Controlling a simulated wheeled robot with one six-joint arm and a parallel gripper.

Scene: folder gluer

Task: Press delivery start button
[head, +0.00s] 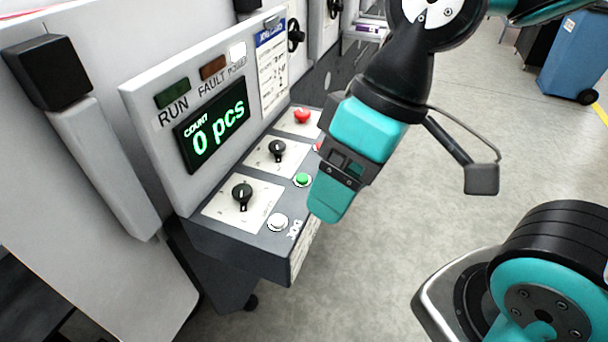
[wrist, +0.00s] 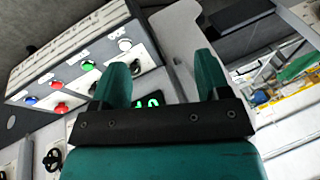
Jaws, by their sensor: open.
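The control panel (head: 240,238) has a front row of buttons. A green button (head: 303,180) lies beside a white button marked JOG (head: 278,222). In the wrist view, the green button (wrist: 87,66), a red button (wrist: 57,86), a blue button (wrist: 29,100) and the white button (wrist: 124,44) form one row. I cannot read which one is labelled delivery start. My gripper (head: 326,208) is open and empty. In the head view it overlaps the panel's right edge, hiding part of the row. Its two fingers (wrist: 162,60) stand apart in the wrist view, touching no button.
Behind the buttons are black knobs (head: 242,195) and a red mushroom button (head: 302,116). The display (head: 212,123) reads 0 pcs. The RUN (head: 172,94), FAULT (head: 213,67) and POWER (head: 237,51) lamps sit above. Open floor (head: 400,205) lies right; a blue bin (head: 575,55) stands far right.

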